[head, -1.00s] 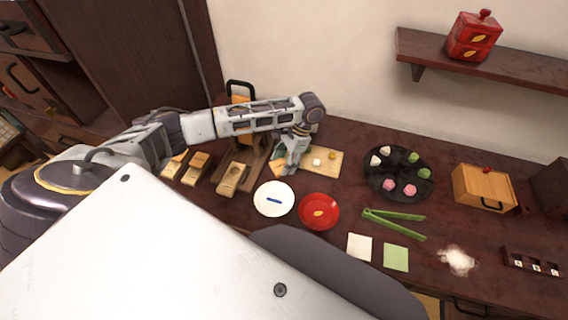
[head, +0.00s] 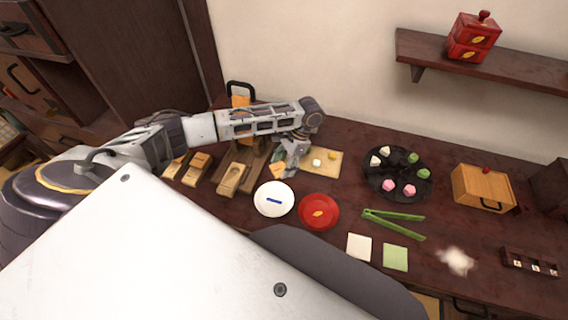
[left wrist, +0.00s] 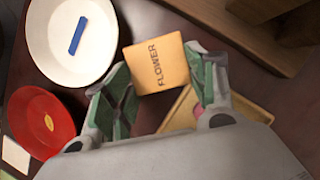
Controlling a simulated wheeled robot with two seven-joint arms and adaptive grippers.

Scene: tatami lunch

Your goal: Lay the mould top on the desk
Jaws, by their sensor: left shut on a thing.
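The mould top, a small tan wooden square marked FLOWER (left wrist: 157,65), is held between the green-padded fingers of my left gripper (left wrist: 162,82). In the head view my left gripper (head: 290,163) points down near the back of the dark desk (head: 440,190), with the mould top (head: 279,170) at its tip, just behind the white plate. I cannot tell whether the mould top touches the desk. My right gripper is not in view.
A white plate (head: 268,208) with a blue stick and a red plate (head: 319,224) lie in front. A light wooden board (head: 329,173) with small pieces is just right of the gripper. Wooden moulds (head: 233,178) stand left. A dark round tray (head: 372,184) lies right.

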